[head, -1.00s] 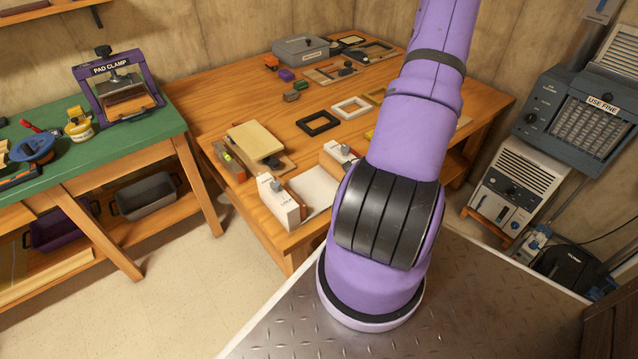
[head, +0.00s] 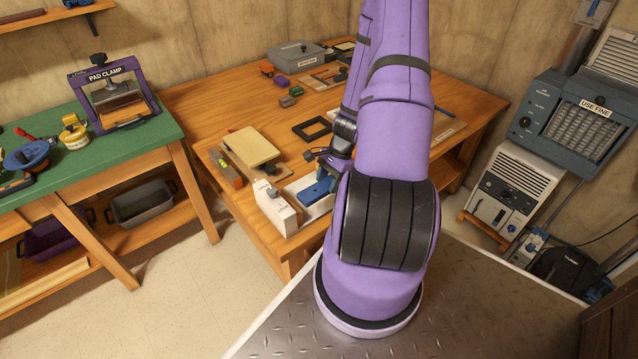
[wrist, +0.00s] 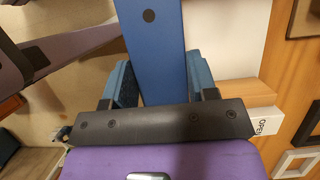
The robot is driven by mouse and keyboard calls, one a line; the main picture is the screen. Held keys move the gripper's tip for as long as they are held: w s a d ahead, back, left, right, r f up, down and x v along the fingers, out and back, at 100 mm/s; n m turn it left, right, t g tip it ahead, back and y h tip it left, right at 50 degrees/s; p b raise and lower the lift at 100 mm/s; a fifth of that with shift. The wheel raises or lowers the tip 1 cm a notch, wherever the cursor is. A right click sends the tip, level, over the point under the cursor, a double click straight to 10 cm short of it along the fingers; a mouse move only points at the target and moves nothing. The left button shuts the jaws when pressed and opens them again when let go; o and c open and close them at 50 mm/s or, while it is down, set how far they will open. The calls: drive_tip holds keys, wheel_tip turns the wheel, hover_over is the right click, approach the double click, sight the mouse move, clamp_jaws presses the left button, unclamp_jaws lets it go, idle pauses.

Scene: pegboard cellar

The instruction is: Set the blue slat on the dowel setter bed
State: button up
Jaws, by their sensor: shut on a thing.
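The blue slat (head: 317,191) is over the white dowel setter bed (head: 316,211) in the head view, beside the setter's white end block (head: 274,207). My gripper (head: 338,168) is shut on the slat, partly hidden behind my arm. In the wrist view the slat (wrist: 153,35) runs up from between my blue-padded fingers (wrist: 158,80). I cannot tell whether the slat touches the bed. The setter's other end block is hidden in the head view.
A beige pad block (head: 252,146) and a level (head: 226,168) lie left of the setter. A black frame (head: 311,129) lies behind. A green bench (head: 150,140) with a pad clamp (head: 114,95) stands at left.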

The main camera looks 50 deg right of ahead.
drive_tip(key=w+f, duration=0.3)
drive_tip(key=w, duration=0.1)
drive_tip(key=shift+d+f, duration=0.1)
drive_tip(key=shift+f, duration=0.15)
drive_tip(key=shift+s+f, duration=0.1)
drive_tip(key=shift+f, duration=0.05)
drive_tip(key=o, duration=1)
drive_tip(key=shift+c, duration=0.2)
drive_tip(key=shift+d, duration=0.1)
